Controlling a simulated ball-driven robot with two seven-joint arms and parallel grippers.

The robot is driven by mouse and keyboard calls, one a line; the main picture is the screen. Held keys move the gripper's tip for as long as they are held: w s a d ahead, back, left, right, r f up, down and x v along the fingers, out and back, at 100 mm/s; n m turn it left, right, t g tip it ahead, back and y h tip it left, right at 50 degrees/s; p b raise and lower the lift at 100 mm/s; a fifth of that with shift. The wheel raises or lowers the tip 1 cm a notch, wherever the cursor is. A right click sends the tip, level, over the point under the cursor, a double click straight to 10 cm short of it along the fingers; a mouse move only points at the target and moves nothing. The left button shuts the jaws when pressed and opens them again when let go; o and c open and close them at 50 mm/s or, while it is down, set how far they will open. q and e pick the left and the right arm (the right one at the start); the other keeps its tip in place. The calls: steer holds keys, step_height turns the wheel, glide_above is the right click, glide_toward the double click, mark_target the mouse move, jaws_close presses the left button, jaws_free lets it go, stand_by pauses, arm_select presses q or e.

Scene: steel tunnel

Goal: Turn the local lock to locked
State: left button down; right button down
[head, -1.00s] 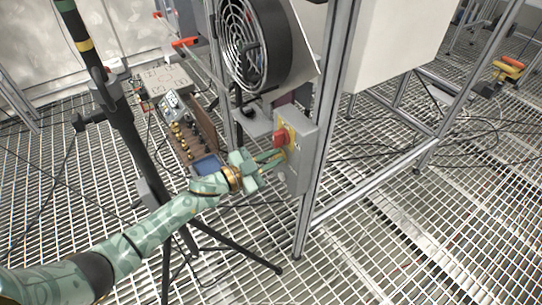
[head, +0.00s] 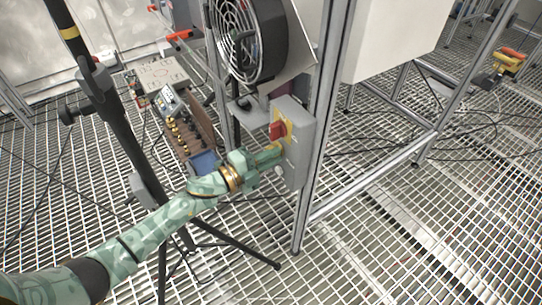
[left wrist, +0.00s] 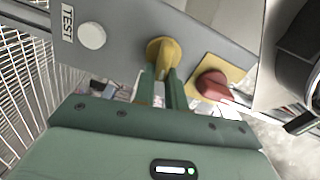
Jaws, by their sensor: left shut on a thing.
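A grey control box (head: 295,160) is fixed to a metal post, and its face shows across the top of the left wrist view (left wrist: 125,25). A brass-yellow knob (left wrist: 163,48), which looks like the local lock, stands out from this face. My left gripper (head: 279,149) reaches the box from the left. Its two green fingers (left wrist: 161,78) are shut on the knob in the left wrist view. A red switch handle (head: 278,130) on a yellow plate sits just above, and also shows in the left wrist view (left wrist: 212,84). The lock's position marks cannot be read. My right gripper is not in view.
A white button (left wrist: 92,36) beside a TEST label (left wrist: 67,23) is on the same face. A round fan (head: 246,40) stands above the box. A black tripod (head: 125,130) stands close to my left arm. The grating floor is open at lower right.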

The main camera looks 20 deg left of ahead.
arm_select(q)
steer(key=shift+f+m+b, duration=0.3)
steer(key=shift+m, duration=0.9)
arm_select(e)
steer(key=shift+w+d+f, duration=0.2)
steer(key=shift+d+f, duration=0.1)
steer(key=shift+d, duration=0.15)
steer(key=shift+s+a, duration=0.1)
arm_select(q)
steer(key=c, duration=1.4)
jaws_free()
steer(key=shift+c, duration=0.2)
steer(key=shift+s+r, duration=0.1)
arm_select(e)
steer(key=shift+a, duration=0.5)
